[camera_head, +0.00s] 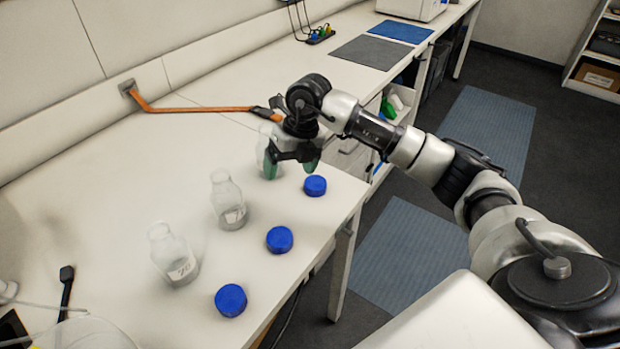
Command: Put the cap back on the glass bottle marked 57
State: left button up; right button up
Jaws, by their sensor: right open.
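Three clear glass bottles without caps stand upright in a slanting row on the white bench. The near bottle (173,258) has a label that seems to read 70. The middle bottle (228,202) has a label too small to read. The far bottle (264,150) is partly hidden by my right gripper, and its label cannot be read. Three blue caps lie on the bench, a near cap (230,300), a middle cap (280,239) and a far cap (314,185). My right gripper (291,164) is open, pointing down near the far bottle and far cap. My left gripper is out of view.
An orange strap or bar (190,108) runs along the back of the bench. A grey mat (368,52) and a blue mat (401,32) lie farther along. The bench's front edge is close to the caps. The bench left of the bottles is mostly clear.

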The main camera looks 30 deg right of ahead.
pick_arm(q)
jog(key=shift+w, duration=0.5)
pick_arm(e)
jog(key=d+r+m+h, duration=0.1)
jog(key=d+r+h, duration=0.1)
jog(key=d, duration=0.4)
jog(key=shift+w+g+h, duration=0.3)
jog(key=shift+w+h, duration=0.15)
jog(key=shift+h, duration=0.05)
jog(key=shift+d+r, duration=0.1)
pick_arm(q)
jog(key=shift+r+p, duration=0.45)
pick_arm(e)
send_over(313, 182)
jog(key=shift+f, duration=2.85)
